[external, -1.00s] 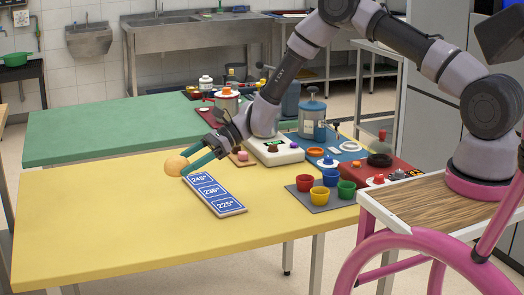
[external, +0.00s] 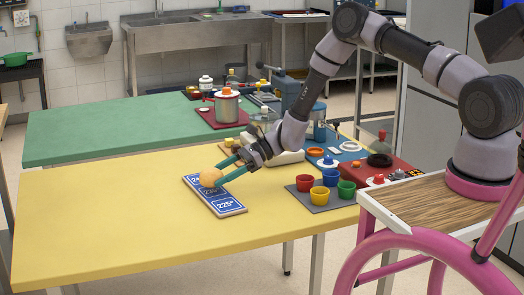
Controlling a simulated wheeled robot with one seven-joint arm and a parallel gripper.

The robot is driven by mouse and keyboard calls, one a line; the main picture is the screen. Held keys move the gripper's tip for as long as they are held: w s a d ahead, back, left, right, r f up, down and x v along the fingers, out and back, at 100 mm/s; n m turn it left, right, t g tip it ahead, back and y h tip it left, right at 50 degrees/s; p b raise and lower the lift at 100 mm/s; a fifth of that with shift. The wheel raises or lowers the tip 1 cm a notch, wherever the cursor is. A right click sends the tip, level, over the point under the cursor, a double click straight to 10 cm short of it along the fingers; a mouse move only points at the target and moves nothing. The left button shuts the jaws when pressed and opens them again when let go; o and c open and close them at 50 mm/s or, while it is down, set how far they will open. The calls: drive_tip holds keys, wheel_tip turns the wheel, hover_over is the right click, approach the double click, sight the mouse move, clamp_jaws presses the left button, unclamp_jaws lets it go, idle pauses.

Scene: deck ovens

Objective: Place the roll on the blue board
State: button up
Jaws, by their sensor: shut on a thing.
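The roll (external: 211,177) is a round, tan-orange ball. My gripper (external: 221,174) has teal fingers and is shut on it.
Red, yellow, blue and green cups (external: 330,177) stand on a grey mat (external: 320,196) to the right. A white device (external: 290,157) sits behind my gripper. The left of the yellow table (external: 110,215) is clear. A green table (external: 100,130) stands behind.

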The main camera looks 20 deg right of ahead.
drive_tip(key=shift+f, duration=0.95)
drive_tip(key=o, duration=1.2)
drive_tip(key=shift+f, duration=0.15)
